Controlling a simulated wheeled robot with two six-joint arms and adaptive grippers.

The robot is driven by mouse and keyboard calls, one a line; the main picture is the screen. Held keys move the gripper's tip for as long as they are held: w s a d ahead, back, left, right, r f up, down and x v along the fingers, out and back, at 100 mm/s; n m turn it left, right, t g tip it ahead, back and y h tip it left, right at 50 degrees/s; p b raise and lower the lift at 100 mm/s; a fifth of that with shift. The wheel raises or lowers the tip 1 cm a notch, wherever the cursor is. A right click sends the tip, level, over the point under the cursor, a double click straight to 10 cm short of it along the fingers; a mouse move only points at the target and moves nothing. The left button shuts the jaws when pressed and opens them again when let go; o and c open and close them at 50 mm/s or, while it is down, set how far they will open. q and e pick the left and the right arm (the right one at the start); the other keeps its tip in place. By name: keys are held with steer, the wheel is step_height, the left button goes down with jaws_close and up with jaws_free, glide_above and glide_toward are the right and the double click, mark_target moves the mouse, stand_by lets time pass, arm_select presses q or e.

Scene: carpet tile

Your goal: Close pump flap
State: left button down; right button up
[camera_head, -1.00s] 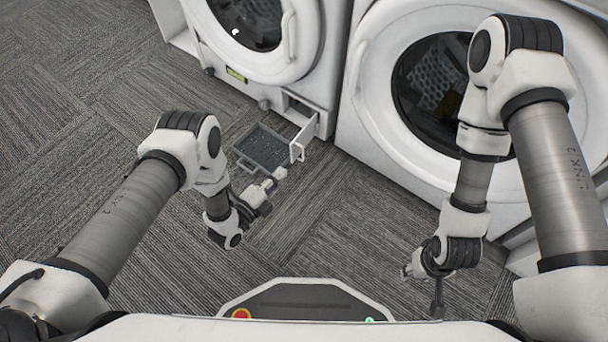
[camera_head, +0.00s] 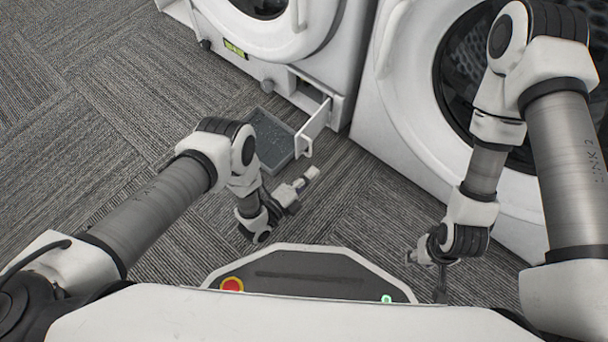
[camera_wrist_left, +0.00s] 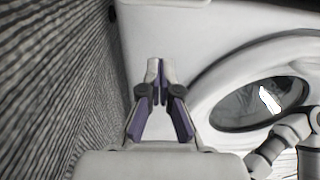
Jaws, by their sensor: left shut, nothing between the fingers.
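The pump flap (camera_head: 314,129) is a small white panel at the lower right corner of the left machine. It stands open, swung outward from the dark opening (camera_head: 308,92). My left gripper (camera_head: 312,173) is shut and empty, a little below the flap in the head view and apparently apart from it. Its closed fingers (camera_wrist_left: 157,72) also show in the left wrist view, against a white machine front; the flap cannot be made out there. My right gripper (camera_head: 412,257) hangs low in front of the right machine, away from the flap; its jaw state is unclear.
A grey shallow tray (camera_head: 256,117) lies on the carpet just left of the flap, below the opening. The left machine (camera_head: 330,50) and right machine (camera_head: 390,120) stand close together. Carpet (camera_head: 90,130) is clear to the left.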

arm_select(q)
steer(key=w+b, duration=0.2)
steer(key=w, duration=0.4)
steer(key=shift+a, duration=0.1)
